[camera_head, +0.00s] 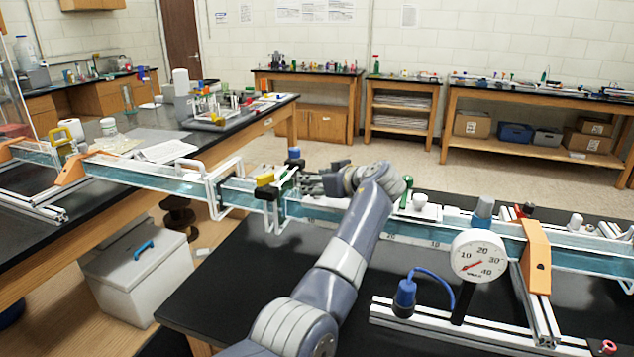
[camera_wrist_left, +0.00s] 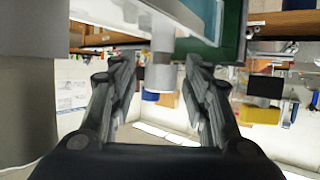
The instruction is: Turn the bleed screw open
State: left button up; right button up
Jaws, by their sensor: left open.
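A small blue-capped fitting (camera_head: 293,154) with a pale lower part stands upright on the clear channel, likely the bleed screw, though no label shows. My left gripper (camera_head: 306,181) is just right of it, pointing left along the channel. In the left wrist view, a grey cylinder with a blue end (camera_wrist_left: 158,78), apparently the same fitting, shows in the gap between the two spread fingers (camera_wrist_left: 160,95). The fingers look clear of it; contact cannot be judged. My right gripper is not in view.
A yellow-and-black block (camera_head: 265,179) sits left of the gripper; it also shows in the wrist view (camera_wrist_left: 262,113). A green-handled part (camera_head: 407,188), a white knob (camera_head: 420,201) and a round gauge (camera_head: 478,256) stand to the right. Black bench top (camera_head: 270,280) is clear in front.

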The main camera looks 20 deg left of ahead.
pick_arm(q)
notch_tip(320, 180, up, 10)
jog(key=shift+f, duration=0.1)
dwell(0.4)
